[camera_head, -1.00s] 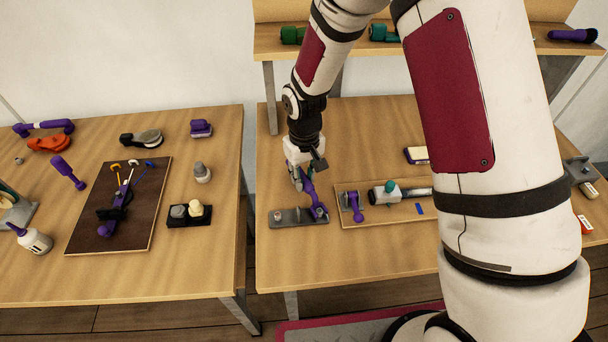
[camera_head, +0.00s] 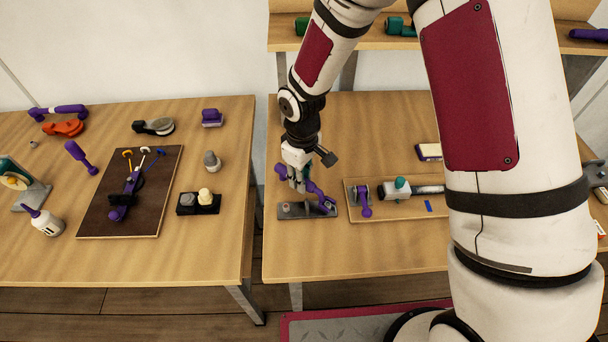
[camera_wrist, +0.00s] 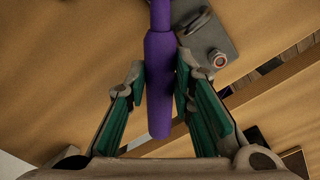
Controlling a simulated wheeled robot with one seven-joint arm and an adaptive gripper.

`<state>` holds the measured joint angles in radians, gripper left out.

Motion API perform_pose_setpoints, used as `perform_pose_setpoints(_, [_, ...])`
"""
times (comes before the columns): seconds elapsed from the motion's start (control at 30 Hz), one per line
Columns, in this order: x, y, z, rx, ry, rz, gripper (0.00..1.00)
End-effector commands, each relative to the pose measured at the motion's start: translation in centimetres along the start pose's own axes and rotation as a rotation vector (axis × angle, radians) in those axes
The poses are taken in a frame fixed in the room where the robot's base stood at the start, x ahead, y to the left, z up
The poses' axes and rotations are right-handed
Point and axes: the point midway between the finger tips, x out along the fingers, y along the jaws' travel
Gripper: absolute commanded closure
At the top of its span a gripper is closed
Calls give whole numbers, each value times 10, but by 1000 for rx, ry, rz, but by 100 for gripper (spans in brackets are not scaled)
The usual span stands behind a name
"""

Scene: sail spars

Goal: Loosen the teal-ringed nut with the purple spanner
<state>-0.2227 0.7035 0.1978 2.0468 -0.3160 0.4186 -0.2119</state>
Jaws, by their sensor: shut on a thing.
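The purple spanner (camera_head: 316,190) slants from my gripper down to the right end of a grey plate (camera_head: 306,211). Its handle also fills the middle of the wrist view (camera_wrist: 160,80). My gripper (camera_head: 298,186) is shut on the handle, with its green-padded fingers (camera_wrist: 160,105) on either side. The spanner's head is at the plate's right end and is cut off in the wrist view. A nut (camera_wrist: 217,59) with a reddish ring stands clear of the spanner on the plate's other end. I cannot make out the teal-ringed nut; the spanner's head may cover it.
A shallow wooden tray (camera_head: 375,214) beside the plate's right holds another purple tool (camera_head: 364,198) and a teal-and-grey tool (camera_head: 400,188). A raised shelf (camera_head: 345,44) stands behind. The table front is clear. A second table (camera_head: 60,262) with several tools stands left.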

Motion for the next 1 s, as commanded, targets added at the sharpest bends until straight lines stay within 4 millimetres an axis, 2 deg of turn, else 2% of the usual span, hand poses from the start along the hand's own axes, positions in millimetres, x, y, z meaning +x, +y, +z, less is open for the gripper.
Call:
perform_pose_setpoints(0.07, [0, 5, 0, 58, 0, 0, 100])
perform_pose_setpoints(0.17, [0, 4, 0, 57, 0, 0, 100])
perform_pose_setpoints(0.2, [0, 4, 0, 57, 0, 0, 80])
perform_pose_setpoints(0.3, [0, 4, 0, 57, 0, 0, 100])
perform_pose_setpoints(1.0, [-10, 5, 0, 57, 0, 0, 100])
